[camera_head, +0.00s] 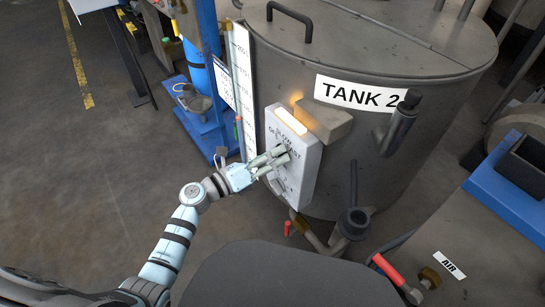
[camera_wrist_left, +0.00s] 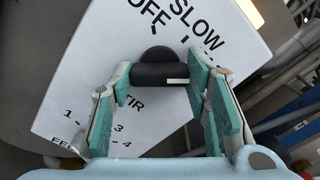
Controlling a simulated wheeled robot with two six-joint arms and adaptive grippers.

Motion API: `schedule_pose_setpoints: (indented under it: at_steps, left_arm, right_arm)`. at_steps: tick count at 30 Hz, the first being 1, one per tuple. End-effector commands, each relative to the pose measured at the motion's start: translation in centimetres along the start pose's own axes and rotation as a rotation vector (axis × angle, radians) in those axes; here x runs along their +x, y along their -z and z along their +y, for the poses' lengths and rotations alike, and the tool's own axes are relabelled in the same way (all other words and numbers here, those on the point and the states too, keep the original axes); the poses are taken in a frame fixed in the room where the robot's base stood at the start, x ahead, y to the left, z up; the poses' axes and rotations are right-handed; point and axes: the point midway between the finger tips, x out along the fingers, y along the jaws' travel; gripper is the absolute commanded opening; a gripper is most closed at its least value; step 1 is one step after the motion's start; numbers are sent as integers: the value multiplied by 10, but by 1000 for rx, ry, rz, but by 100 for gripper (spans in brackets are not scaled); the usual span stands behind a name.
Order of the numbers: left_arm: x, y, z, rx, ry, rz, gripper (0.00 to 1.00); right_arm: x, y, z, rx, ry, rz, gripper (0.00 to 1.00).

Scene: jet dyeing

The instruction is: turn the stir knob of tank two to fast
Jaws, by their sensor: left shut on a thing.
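Tank two (camera_head: 270,80) is a large grey drum with a "TANK 2" label. A white control box (camera_head: 305,158) is on its front, and its panel fills much of the left wrist view (camera_wrist_left: 65,115). The black stir knob (camera_wrist_left: 158,68) sits below the printed OFF and SLOW, with a short white mark at its right end. My left gripper (camera_head: 279,158) has its teal-padded fingers on both sides of the knob and is shut on it. The fingers hide the knob in the head view and cover part of the STIR lettering. My right gripper is not in view.
A lit amber lamp (camera_head: 291,121) is on top of the control box. A black-tipped pipe handle (camera_head: 398,122) stands out from the tank to the right. A red-handled valve (camera_head: 388,271) is near an AIR label. Open floor lies to the left.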

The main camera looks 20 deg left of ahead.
Motion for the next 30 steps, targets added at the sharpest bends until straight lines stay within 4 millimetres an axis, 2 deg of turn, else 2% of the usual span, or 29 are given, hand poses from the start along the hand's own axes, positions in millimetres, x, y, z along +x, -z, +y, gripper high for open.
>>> schedule_pose_setpoints:
  at_steps: [17,18,21,30]
  left_arm:
    - [0,0,0,41,-1,1,15]
    - [0,0,0,41,-1,1,46]
    - [0,0,0,40,-1,1,62]
    - [-1,0,0,39,0,1,63]
  right_arm:
    - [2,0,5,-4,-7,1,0]
    - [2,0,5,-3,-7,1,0]
    - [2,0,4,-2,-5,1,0]
    - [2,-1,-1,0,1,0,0]
